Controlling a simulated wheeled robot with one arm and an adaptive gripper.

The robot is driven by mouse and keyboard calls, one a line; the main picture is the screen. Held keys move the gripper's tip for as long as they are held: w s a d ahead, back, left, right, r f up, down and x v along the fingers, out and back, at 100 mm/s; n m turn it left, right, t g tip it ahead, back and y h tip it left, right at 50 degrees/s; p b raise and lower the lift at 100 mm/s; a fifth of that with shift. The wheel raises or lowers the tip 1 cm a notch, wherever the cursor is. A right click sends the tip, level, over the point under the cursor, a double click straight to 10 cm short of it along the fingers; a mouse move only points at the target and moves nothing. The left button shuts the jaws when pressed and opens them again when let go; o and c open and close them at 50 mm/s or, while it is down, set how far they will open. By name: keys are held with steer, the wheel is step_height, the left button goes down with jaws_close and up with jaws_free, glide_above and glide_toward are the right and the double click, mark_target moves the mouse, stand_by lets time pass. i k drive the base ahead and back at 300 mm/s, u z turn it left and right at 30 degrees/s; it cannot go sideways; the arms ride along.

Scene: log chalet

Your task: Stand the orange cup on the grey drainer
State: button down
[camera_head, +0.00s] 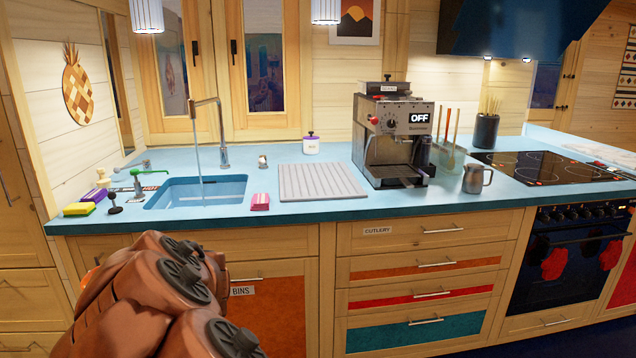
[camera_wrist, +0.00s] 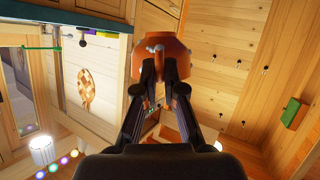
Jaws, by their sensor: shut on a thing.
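The orange cup (camera_wrist: 160,48) shows at the top middle of the wrist view. My gripper (camera_wrist: 161,80) is shut on it, with the two black fingertips at the cup's near side. In the head view my arm fills the lower left and hides the gripper and nearly all of the cup. The grey drainer (camera_head: 320,182) is a flat ribbed board on the blue counter, between the sink and the coffee machine. Nothing stands on it.
The coffee machine (camera_head: 393,140) stands right of the drainer, with a metal mug (camera_head: 477,179) further right. The sink (camera_head: 197,191), with its tap running, is on the left. A pink packet (camera_head: 260,202) lies near the drainer's front left.

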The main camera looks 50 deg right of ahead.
mark_target(308, 188)
steer(key=u, duration=1.6)
steer(key=i, duration=1.35)
steer(key=z, duration=2.9)
